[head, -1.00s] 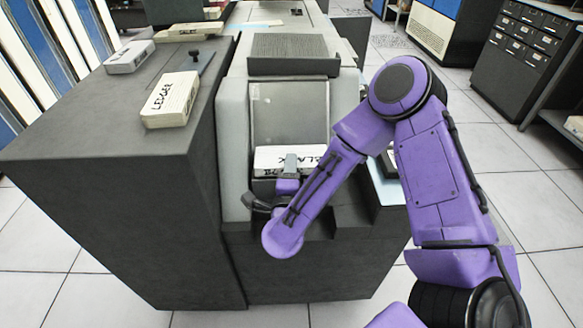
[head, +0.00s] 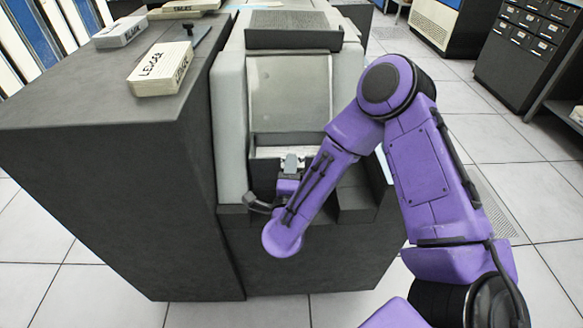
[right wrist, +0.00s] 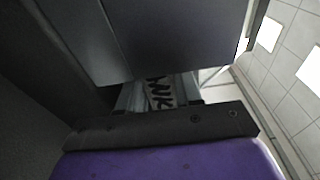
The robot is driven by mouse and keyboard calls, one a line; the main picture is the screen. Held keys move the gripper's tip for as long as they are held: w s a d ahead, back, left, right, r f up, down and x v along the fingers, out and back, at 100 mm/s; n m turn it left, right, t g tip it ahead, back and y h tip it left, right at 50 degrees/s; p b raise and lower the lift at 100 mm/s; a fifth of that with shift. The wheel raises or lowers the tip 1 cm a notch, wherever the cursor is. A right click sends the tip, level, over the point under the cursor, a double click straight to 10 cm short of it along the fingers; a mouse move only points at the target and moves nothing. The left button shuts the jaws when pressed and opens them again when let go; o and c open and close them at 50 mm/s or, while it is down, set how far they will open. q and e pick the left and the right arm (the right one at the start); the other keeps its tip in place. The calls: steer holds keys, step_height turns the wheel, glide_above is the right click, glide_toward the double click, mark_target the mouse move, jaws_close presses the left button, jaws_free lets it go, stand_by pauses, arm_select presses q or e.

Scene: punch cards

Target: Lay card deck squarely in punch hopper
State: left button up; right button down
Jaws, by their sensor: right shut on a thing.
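The punch hopper is the recess in the front of the grey machine, with a pale back plate (head: 290,88) and dark lower walls. The card deck (head: 265,152) shows in the head view only as a thin pale strip low in the hopper, in front of the back plate. My right gripper (head: 291,162) is shut on it, reaching in from the front. In the right wrist view, part of the deck's lettering, "NK" (right wrist: 160,92), shows between dark surfaces. Most of the deck is hidden, so I cannot tell how squarely it sits. My left gripper is not in view.
A deck marked "LEDGER" (head: 160,70) and a grey-white block (head: 120,32) lie on the dark cabinet (head: 90,95) to the left.

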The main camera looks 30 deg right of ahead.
steer(key=c, duration=0.7)
jaws_free()
steer(key=v, duration=1)
steer(key=shift+s+a+b, duration=0.25)
steer(key=shift+b, duration=0.1)
